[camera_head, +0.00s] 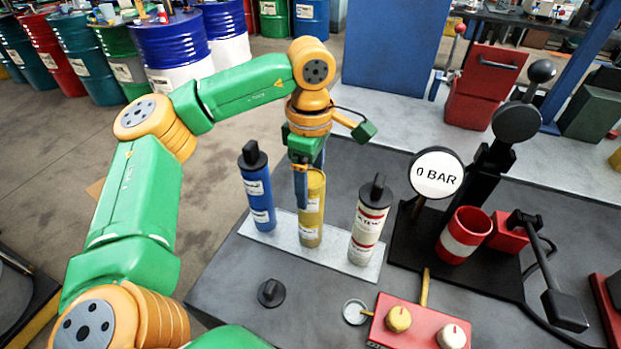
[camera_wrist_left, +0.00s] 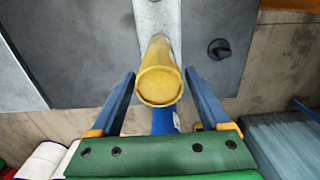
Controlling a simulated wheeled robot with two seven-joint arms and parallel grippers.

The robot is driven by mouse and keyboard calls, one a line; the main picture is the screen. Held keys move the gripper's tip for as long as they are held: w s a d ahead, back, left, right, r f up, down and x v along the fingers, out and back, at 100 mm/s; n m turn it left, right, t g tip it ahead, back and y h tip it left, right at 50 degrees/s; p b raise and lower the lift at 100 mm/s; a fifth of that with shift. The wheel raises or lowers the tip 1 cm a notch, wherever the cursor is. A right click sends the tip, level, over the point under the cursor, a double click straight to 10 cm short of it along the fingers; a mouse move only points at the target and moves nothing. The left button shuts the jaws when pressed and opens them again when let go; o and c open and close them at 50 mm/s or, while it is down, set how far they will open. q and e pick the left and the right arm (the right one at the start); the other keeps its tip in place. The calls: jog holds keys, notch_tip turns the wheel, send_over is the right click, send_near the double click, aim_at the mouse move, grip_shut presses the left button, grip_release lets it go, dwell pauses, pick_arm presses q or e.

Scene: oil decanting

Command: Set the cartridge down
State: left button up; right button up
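A yellow cartridge (camera_head: 313,222) stands upright on a light grey strip (camera_head: 340,262), between a blue cartridge (camera_head: 257,190) and a white cartridge (camera_head: 369,225). Its top carries no black cap, unlike the other two. My left gripper (camera_head: 302,188) is above it, with its fingers pointing down around its upper end. In the left wrist view the blue fingers (camera_wrist_left: 160,76) are spread on both sides of the yellow cartridge (camera_wrist_left: 159,82), with a gap on each side. The gripper hides part of the cartridge's top in the head view. My right gripper is not in view.
A black cap (camera_head: 271,293) lies on the grey table at the front. A red box with two knobs (camera_head: 418,328), a small round dish (camera_head: 355,311), a gauge reading 0 BAR (camera_head: 437,173) and a red-white cup (camera_head: 464,235) stand to the right.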

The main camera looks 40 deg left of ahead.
pick_arm(q)
jog(key=shift+o, duration=0.4)
jog(key=shift+r, duration=0.2)
notch_tip(320, 180, up, 5)
jog(key=shift+w+f, duration=0.1)
jog(key=shift+f, duration=0.1)
notch_tip(320, 180, up, 7)
jog(key=p, duration=0.3)
jog(key=shift+r, duration=0.2)
